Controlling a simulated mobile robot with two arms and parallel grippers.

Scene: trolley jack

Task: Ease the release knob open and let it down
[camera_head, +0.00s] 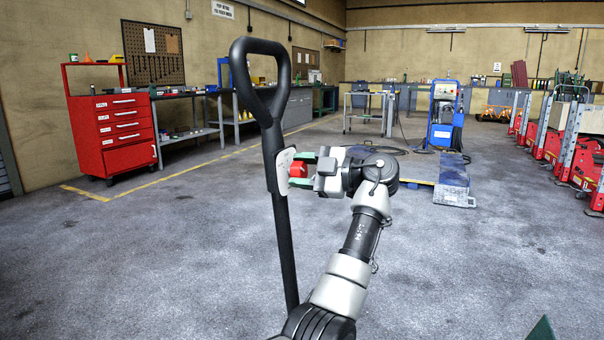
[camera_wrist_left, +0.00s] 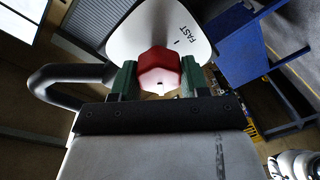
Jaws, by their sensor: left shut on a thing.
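The red release knob (camera_head: 298,169) sits on a white plate (camera_head: 284,171) fixed to the upright black jack handle (camera_head: 272,120), which has a loop grip on top. My left gripper (camera_head: 301,170) reaches the knob from the right and is shut on it, one green finger on each side. In the left wrist view the faceted knob (camera_wrist_left: 159,70) is between the fingers (camera_wrist_left: 160,80), with a small pale mark on its lower part. The plate (camera_wrist_left: 140,32) there shows the word FAST and a short black tick. The jack's body is not in view.
A dark green tip (camera_head: 541,328), perhaps my right gripper, shows at the bottom edge. A red tool cabinet (camera_head: 125,130) and workbenches line the left wall. A blue machine (camera_head: 444,115) stands behind; red equipment (camera_head: 560,140) stands at right. The floor around the handle is clear.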

